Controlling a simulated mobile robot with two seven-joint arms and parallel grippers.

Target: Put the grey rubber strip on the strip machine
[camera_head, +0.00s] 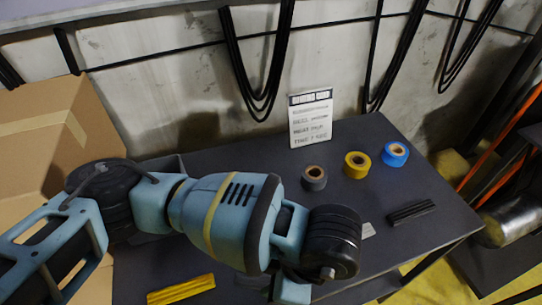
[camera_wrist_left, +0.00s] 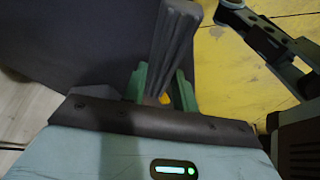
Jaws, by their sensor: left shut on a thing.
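My left gripper (camera_wrist_left: 161,84) shows in the left wrist view with its two green fingers shut on the grey rubber strip (camera_wrist_left: 175,40). The strip is dark grey and ribbed and points away from the palm, past the fingertips. In the head view my left arm reaches across the table from the left, and its own links largely hide the gripper and the held strip. I cannot make out the strip machine for certain in either view. My right gripper is not in view.
A cardboard box (camera_head: 55,120) is left. A metal cylinder (camera_head: 512,220) is right.

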